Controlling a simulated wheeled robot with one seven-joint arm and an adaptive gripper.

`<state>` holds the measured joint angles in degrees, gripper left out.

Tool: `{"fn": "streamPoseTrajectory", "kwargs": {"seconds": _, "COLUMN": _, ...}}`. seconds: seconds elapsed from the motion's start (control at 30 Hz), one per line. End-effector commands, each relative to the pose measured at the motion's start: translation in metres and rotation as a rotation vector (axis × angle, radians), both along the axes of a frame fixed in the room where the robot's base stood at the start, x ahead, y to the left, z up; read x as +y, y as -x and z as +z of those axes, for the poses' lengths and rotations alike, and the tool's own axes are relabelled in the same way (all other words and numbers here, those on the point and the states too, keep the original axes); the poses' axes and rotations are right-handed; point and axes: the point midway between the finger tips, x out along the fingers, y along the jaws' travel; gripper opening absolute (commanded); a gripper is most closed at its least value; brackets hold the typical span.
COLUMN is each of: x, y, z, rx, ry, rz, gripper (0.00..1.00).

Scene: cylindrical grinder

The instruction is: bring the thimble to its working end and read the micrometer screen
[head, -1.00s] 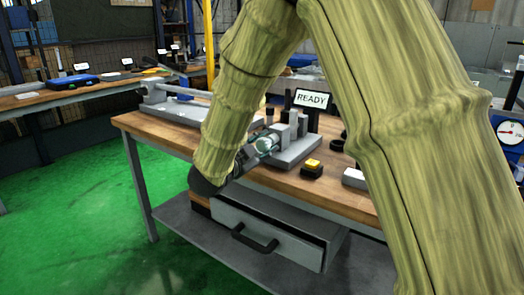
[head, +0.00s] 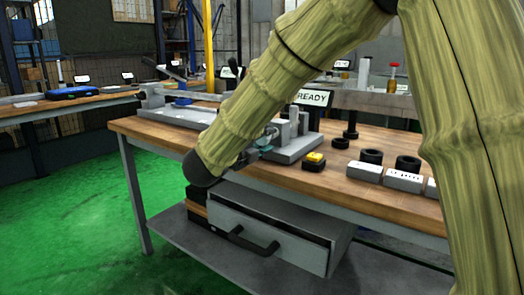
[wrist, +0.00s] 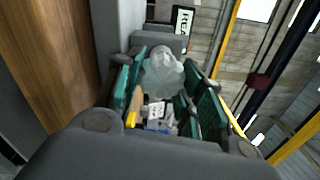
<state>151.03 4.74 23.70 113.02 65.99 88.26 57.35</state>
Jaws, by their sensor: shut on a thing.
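The micrometer (head: 288,145) is a grey device with upright blocks, standing on the wooden bench. Its screen (head: 314,98) stands behind it and reads READY, partly covered by my arm; the screen also shows at a slant in the wrist view (wrist: 183,20). My gripper (head: 262,147) is at the micrometer's left front side. In the wrist view its green-padded fingers (wrist: 160,88) are shut around the thimble (wrist: 162,72), a pale, rounded piece. My arm hides much of this in the head view, and how far the thimble is turned cannot be told.
A yellow-topped button box (head: 314,160) stands right of the micrometer. Black rings (head: 371,156) and pale labelled blocks (head: 363,172) lie farther right. A long grey fixture (head: 165,113) is at the left.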

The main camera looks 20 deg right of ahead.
Motion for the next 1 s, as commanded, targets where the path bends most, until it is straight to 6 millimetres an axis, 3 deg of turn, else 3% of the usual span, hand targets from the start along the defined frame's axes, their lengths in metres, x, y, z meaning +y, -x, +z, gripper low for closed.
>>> {"fn": "streamPoseTrajectory", "kwargs": {"seconds": 0.03, "x": -0.0007, "y": 0.0014, "z": -0.0105, "rx": -0.029, "ry": -0.03, "rz": -0.002, "gripper": 0.14}}
{"fn": "streamPoseTrajectory", "kwargs": {"seconds": 1.0, "x": 0.0009, "y": -0.0012, "z": -0.0113, "rx": -0.708, "ry": -0.556, "rz": -0.003, "gripper": 0.14}}
